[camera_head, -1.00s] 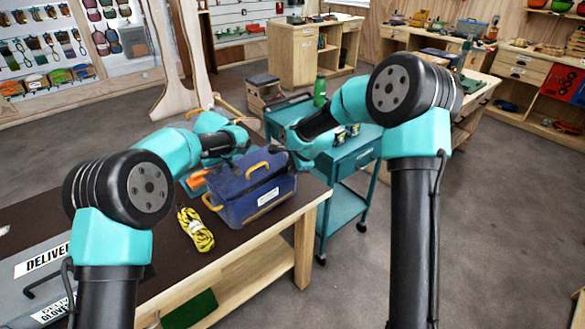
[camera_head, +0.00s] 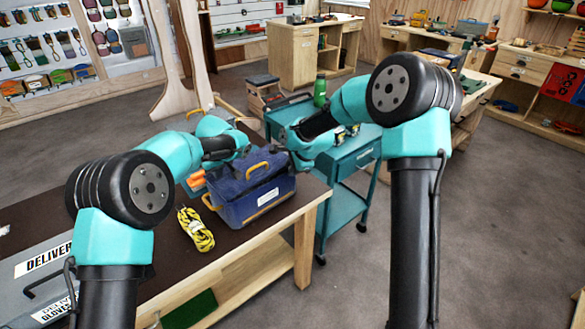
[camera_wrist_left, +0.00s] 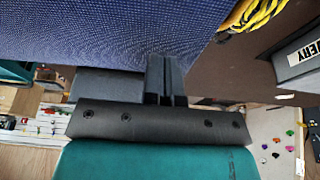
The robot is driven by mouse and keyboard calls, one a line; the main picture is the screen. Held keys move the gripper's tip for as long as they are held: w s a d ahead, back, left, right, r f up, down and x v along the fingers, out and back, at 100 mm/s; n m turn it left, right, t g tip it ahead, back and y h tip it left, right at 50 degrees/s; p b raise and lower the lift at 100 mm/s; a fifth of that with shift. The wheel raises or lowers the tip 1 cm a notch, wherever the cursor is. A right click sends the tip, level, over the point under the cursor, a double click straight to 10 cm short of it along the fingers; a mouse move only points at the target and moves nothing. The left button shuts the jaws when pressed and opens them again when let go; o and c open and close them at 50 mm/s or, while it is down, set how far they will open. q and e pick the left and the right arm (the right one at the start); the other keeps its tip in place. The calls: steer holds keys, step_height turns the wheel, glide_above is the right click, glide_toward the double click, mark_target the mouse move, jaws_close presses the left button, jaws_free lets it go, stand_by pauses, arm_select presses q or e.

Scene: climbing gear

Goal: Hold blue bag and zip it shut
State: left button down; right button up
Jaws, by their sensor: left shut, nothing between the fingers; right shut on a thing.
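The blue bag (camera_head: 238,206) stands upright on the brown-topped table, with orange handles and a white label on its front. It also fills the top of the left wrist view as blue woven fabric (camera_wrist_left: 110,30). My left gripper (camera_head: 243,152) is at the bag's upper back side. Its fingers (camera_wrist_left: 166,78) are shut and empty, close against the fabric; I cannot tell if they touch. My right gripper (camera_head: 288,158) is at the bag's top right end, shut on part of the bag. Its fingertips and the zip are too small or hidden to make out.
A coiled yellow rope (camera_head: 196,230) lies left of the bag on the table (camera_head: 255,243). Orange items (camera_head: 196,180) lie behind the bag's left side. A teal cart (camera_head: 350,170) with a green bottle (camera_head: 320,90) stands just behind and right of the table.

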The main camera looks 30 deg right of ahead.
mark_target(266, 186)
arm_select(q)
steer(key=shift+f, duration=0.1)
arm_select(e)
steer(key=shift+a, duration=0.1)
arm_select(q)
steer(key=shift+f, duration=0.15)
arm_select(e)
steer(key=shift+s+a, duration=0.3)
steer(key=shift+a, duration=0.65)
steer(key=shift+s+a, duration=0.25)
steer(key=shift+a, duration=0.8)
arm_select(q)
steer(key=shift+s+f, duration=0.1)
steer(key=shift+f, duration=0.05)
arm_select(e)
steer(key=shift+s+a, duration=0.25)
steer(key=shift+a, duration=0.65)
steer(key=shift+s+a, duration=0.25)
steer(key=shift+a, duration=0.8)
steer(key=shift+s+a, duration=0.2)
steer(key=shift+a, duration=0.55)
arm_select(q)
steer(key=shift+r, duration=3.9)
